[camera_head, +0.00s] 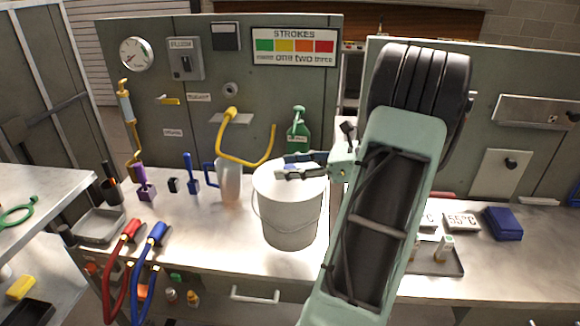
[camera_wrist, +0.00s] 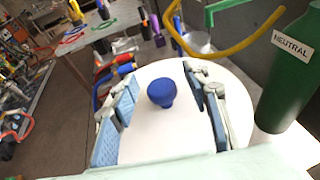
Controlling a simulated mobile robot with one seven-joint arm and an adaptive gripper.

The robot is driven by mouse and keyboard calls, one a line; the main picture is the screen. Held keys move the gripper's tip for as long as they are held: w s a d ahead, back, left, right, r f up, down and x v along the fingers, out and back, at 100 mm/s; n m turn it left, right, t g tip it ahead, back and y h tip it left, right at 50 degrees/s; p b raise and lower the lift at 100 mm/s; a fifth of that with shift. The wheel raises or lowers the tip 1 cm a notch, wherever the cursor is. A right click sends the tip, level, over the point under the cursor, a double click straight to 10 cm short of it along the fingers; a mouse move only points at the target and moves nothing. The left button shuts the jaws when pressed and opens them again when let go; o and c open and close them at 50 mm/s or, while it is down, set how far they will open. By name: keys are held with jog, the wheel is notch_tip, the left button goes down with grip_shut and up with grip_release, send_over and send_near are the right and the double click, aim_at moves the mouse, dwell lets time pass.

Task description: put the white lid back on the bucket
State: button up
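The white bucket (camera_head: 290,222) stands upright on the workbench with its wire handle hanging down. The round white lid (camera_wrist: 165,130) with its blue knob (camera_wrist: 161,92) lies over the bucket's top; in the head view the lid (camera_head: 268,184) looks level there. I cannot tell whether its rim is fully seated. My gripper (camera_head: 283,166) is just above the lid. In the wrist view my gripper (camera_wrist: 160,82) is open, its blue-padded fingers on either side of the knob with a visible gap at each side.
A green bottle (camera_head: 298,130) stands close behind the bucket, labelled NEUTRAL in the wrist view. A yellow curved hose (camera_head: 262,155) arches behind left. A translucent jug (camera_head: 229,180) stands to the left. Red (camera_head: 130,230) and blue (camera_head: 155,235) hoses lie at the bench's front left.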

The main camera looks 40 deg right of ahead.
jog(key=shift+s, duration=0.1)
jog(key=v, duration=1.2)
jog(key=shift+a, duration=0.1)
dwell(0.3)
